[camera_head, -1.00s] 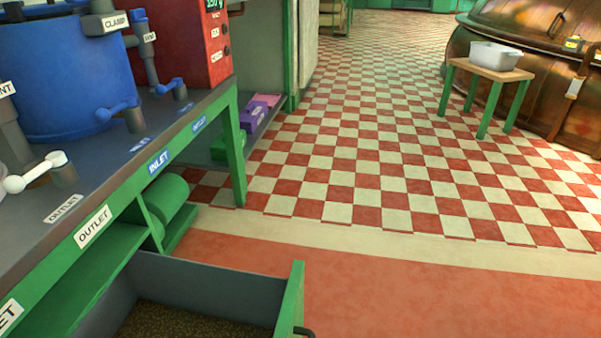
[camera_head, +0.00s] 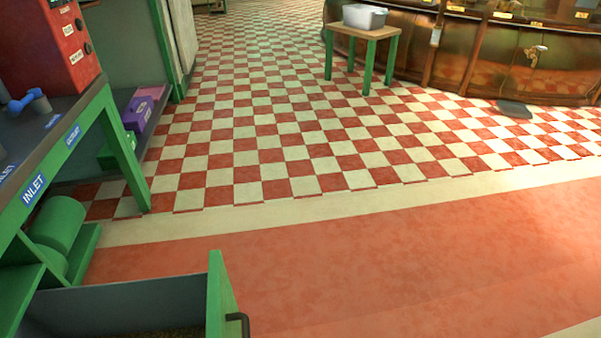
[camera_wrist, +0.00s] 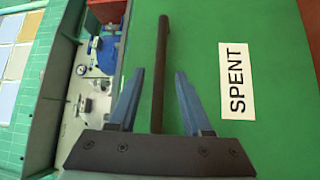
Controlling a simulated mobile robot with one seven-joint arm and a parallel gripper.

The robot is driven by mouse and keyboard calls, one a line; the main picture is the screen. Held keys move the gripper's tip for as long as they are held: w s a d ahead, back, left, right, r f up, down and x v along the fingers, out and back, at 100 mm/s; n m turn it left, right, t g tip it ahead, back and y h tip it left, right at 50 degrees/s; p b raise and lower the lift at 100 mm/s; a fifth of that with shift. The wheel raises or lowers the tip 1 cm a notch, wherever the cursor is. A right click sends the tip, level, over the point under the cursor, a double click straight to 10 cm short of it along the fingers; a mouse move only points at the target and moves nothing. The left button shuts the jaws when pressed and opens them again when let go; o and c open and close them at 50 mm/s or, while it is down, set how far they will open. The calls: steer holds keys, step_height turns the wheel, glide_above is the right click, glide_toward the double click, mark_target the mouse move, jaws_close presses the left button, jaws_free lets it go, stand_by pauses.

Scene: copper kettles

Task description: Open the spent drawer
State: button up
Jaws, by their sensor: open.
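The spent drawer (camera_head: 222,300) stands pulled out at the lower left of the head view, with a green front and a dark handle (camera_head: 238,322). Its grey back wall shows, and a little dark granular matter is at the picture's bottom edge. In the wrist view the green drawer front (camera_wrist: 275,60) bears a white SPENT label (camera_wrist: 236,82). My gripper (camera_wrist: 157,75) is open in front of it, and the dark bar handle (camera_wrist: 162,50) runs up between its two blue fingers. Whether the fingers touch the handle cannot be told. The gripper is not in the head view.
A green-framed bench (camera_head: 75,120) with an INLET label is at the left, with a green roll (camera_head: 58,222) beneath. A small table (camera_head: 362,32) with a grey tub (camera_head: 365,16) stands near the copper kettle (camera_head: 480,60). The red floor (camera_head: 400,260) right of the drawer is clear.

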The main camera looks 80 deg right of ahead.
steer(key=p+v, duration=0.1)
steer(key=v, duration=0.7)
steer(key=shift+s, duration=0.2)
